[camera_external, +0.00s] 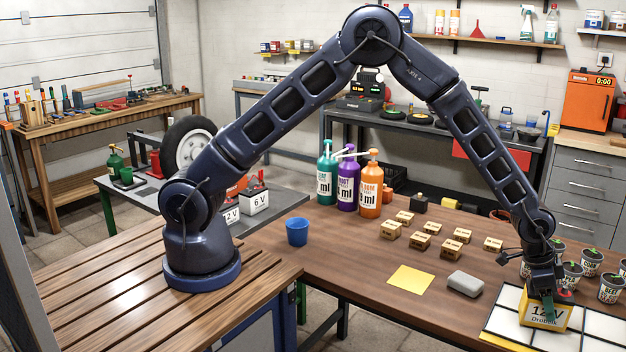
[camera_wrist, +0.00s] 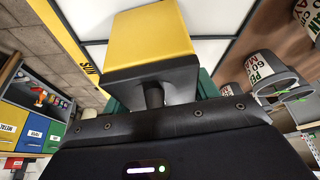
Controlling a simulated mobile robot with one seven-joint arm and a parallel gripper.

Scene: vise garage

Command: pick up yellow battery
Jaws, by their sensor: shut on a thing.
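My gripper (camera_external: 546,291) points down from above and is shut on the battery's top. In the wrist view the battery's yellow side (camera_wrist: 150,36) fills the upper middle, and the green fingertips of my gripper (camera_wrist: 160,92) show on both sides behind a dark post. I cannot tell whether the battery rests on the board or is slightly raised.
Potted plants (camera_external: 610,288) stand close on the right. A grey block (camera_external: 465,283), a yellow sheet (camera_external: 411,280) and several small wooden boxes (camera_external: 427,227) lie to the left. Three pump bottles (camera_external: 348,181) and a blue cup (camera_external: 297,231) are farther left.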

